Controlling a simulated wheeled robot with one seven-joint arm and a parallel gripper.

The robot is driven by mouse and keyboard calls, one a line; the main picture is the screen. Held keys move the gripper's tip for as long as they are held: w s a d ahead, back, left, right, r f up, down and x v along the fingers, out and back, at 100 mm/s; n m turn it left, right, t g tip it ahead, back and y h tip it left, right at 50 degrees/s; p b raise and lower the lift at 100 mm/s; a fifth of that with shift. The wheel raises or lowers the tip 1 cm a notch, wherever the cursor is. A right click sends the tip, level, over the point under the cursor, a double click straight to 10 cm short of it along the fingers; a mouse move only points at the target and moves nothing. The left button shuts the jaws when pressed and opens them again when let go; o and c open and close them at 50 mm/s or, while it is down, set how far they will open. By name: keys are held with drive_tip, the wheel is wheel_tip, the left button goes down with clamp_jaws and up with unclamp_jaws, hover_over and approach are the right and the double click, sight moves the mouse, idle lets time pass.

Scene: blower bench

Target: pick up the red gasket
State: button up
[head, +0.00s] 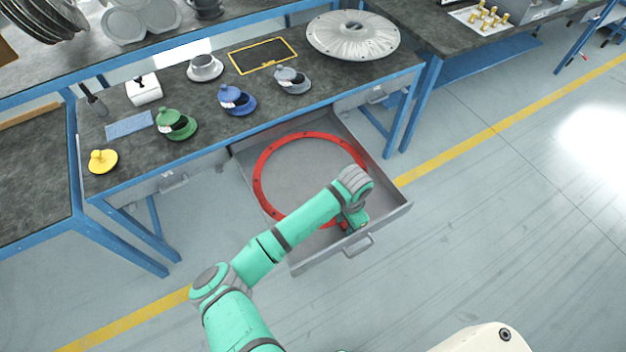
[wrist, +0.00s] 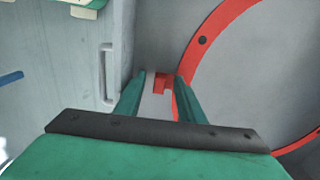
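The red gasket (head: 259,172) is a large flat ring with small dark holes, lying in the open grey drawer. Part of its ring shows in the wrist view (wrist: 203,40). My gripper (head: 345,226) is over the front right part of the ring, near the drawer's front wall; my arm hides part of the ring. In the wrist view my gripper (wrist: 161,88) is open, with a small red tab (wrist: 160,80) between the fingertips. A narrow grey gap shows left of the tab, so the fingers do not look closed on it.
The drawer (head: 385,185) is pulled out under the bench (head: 215,120), its front handle (head: 358,246) facing me. On the bench are a large metal disc (head: 352,38), a yellow-edged frame (head: 262,55), green, blue and grey flanged parts, and a yellow knob (head: 103,160). The floor right of the drawer is clear.

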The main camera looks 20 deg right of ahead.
clamp_jaws()
drive_tip(key=shift+r, duration=0.1)
